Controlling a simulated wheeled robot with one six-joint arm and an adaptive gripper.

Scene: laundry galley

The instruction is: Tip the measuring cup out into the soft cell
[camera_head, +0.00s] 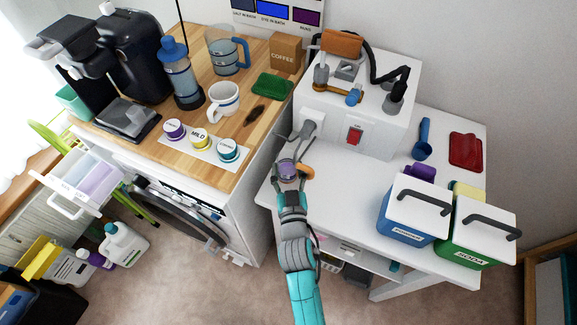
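My gripper (290,178) is over the front left of the white table, its fingers around a small purple-tinted cup (287,168), apparently the measuring cup. An orange part, perhaps its handle, sticks out to the right. I cannot see what the cup holds. The pulled-out detergent drawer (71,208) is at the far left, at the front of the washer under the wooden counter. It has pale and lavender compartments (98,176). Its labels are too small to read, so I cannot tell which is the soft cell.
The wooden counter (253,130) holds a coffee machine (135,45), blue bottle (180,75), mug (223,99) and small labelled tubs. A white machine (355,115), blue box (410,212) and green box (475,232) stand on the table. Bottles (125,243) stand on the floor below the drawer.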

